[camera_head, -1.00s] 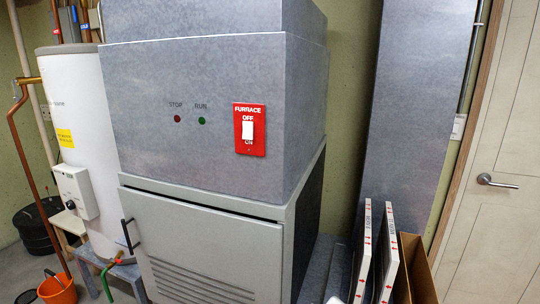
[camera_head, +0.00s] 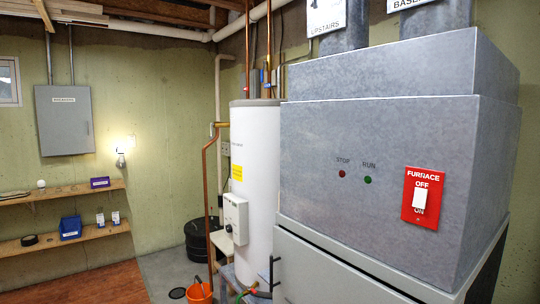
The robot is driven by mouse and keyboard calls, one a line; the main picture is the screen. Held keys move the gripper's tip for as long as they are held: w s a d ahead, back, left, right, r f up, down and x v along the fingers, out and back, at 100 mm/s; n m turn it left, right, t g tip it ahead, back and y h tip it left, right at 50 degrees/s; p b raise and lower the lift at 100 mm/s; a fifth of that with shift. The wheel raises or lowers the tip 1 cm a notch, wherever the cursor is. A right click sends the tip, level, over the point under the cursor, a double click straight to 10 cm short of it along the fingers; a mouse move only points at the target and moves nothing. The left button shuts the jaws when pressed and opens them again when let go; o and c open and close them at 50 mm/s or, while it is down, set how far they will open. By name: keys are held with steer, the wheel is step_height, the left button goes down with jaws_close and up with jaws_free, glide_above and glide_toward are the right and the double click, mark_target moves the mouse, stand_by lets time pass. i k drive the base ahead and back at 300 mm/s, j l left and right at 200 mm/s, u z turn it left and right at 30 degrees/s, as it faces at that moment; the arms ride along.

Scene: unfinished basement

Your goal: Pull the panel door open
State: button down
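The pictures do not settle which of the two is the task's panel door. My gripper is not in view.
A white water heater (camera_head: 254,160) stands left of the furnace. An orange bucket (camera_head: 199,292) and a black bin (camera_head: 197,240) stand on the floor nearby. Wall shelves (camera_head: 70,241) with small items sit below the electrical panel.

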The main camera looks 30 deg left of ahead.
mark_target(64, 113)
steer(key=u, duration=2.2)
steer(key=i+l+z, duration=0.2)
steer(key=i+l, duration=0.35)
steer(key=i, duration=0.3)
steer(key=i+l, duration=0.15)
steer(key=i, duration=0.35)
steer(key=i+l, duration=0.2)
steer(key=i, duration=0.35)
steer(key=i+u, duration=0.1)
steer(key=i, duration=0.8)
steer(key=i+l+u, duration=0.1)
steer(key=i, duration=0.85)
steer(key=i+j+u, duration=0.15)
steer(key=i+u, duration=0.25)
steer(key=i, duration=0.55)
steer(key=i+l+u, duration=0.2)
steer(key=i+u, duration=0.25)
steer(key=i, duration=0.45)
